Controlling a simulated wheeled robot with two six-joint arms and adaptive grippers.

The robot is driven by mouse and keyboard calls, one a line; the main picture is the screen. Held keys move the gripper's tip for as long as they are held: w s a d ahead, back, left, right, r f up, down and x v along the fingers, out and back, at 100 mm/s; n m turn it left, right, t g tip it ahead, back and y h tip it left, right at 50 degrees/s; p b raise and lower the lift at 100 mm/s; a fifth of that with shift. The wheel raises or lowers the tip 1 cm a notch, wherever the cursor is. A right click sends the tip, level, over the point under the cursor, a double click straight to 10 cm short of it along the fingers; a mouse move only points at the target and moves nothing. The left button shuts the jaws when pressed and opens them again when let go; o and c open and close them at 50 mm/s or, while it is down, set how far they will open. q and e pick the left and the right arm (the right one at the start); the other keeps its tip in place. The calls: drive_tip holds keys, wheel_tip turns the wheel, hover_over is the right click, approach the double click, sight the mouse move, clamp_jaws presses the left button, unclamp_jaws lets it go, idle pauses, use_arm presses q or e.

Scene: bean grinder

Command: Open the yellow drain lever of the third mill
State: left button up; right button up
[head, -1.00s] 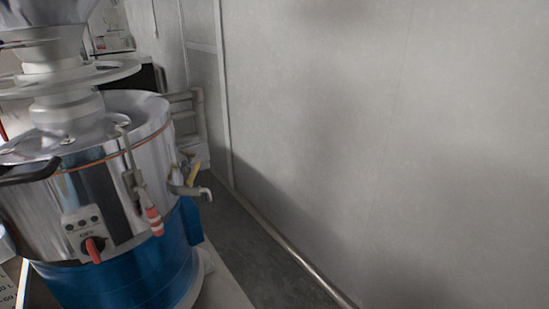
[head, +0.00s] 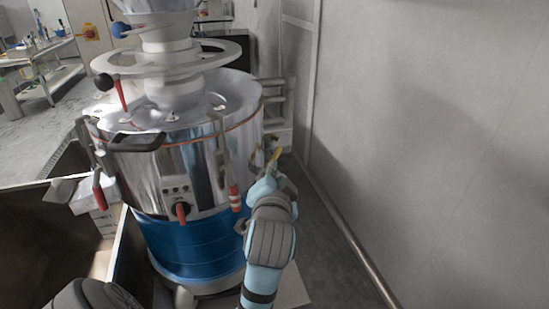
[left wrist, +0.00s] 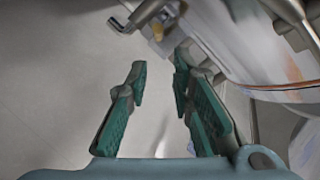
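The mill (head: 190,165) has a shiny metal drum above a blue base. Its yellow drain lever (head: 275,154) shows at the drum's right side, just beyond my left gripper (head: 267,178), whose fingers are mostly hidden in the head view. In the left wrist view, my left gripper (left wrist: 160,72) is open with nothing between its teal fingers. The yellow lever (left wrist: 157,32) and the metal drain spout (left wrist: 120,22) lie beyond the fingertips, apart from them.
A grey wall (head: 430,140) stands to the right, with a narrow strip of floor beside the mill. An open brown bin (head: 50,240) is at lower left.

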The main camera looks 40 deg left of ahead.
sight(277, 157)
use_arm(q)
drive_tip(key=b+x, duration=0.1)
drive_tip(key=x, duration=1.3)
drive_tip(key=shift+d+f+b, duration=0.1)
drive_tip(key=shift+f+b, duration=0.1)
drive_tip(key=shift+b, duration=0.2)
clamp_jaws()
drive_tip(key=shift+s+r+m+t+h+p, duration=0.1)
drive_tip(key=shift+r+m+t+h+p, duration=0.2)
drive_tip(key=shift+m+h+p, duration=0.45)
drive_tip(key=shift+d+f+p, duration=0.1)
drive_tip(key=shift+p, duration=0.35)
drive_tip(key=shift+f, duration=0.2)
